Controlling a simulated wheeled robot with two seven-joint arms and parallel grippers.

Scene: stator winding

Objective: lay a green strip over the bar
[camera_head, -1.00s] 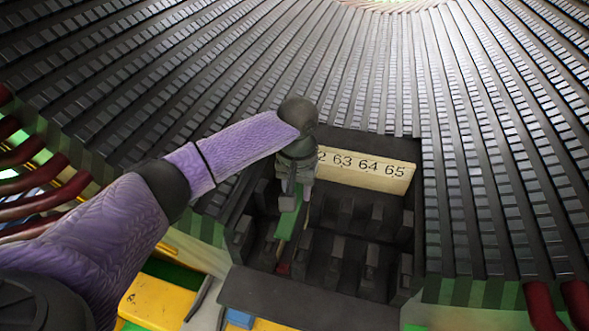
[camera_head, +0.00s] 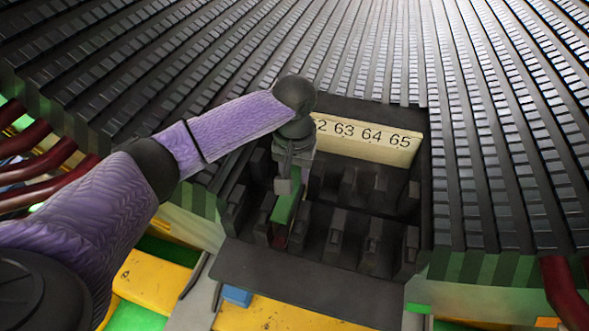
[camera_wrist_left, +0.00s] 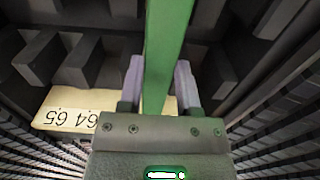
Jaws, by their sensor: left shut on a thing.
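My left gripper (camera_head: 287,184) is shut on a green strip (camera_head: 285,209) and holds it over the left part of the dark slotted holder (camera_head: 310,268). In the left wrist view the strip (camera_wrist_left: 168,45) runs lengthwise between the two fingers of the gripper (camera_wrist_left: 158,88). A small dark red piece (camera_head: 280,241) shows just below the strip's near end; it may be the bar, but most of it is hidden. I cannot tell whether the strip touches it. My right gripper is not in view.
A cream number plate (camera_head: 367,142) reading 63, 64, 65 stands at the holder's back. Black ribbed stator rows (camera_head: 500,120) surround it. Dark upright blocks (camera_head: 338,232) fill the holder to the right. Dark red curved bars (camera_head: 45,190) lie at left. Yellow surfaces (camera_head: 155,283) are in front.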

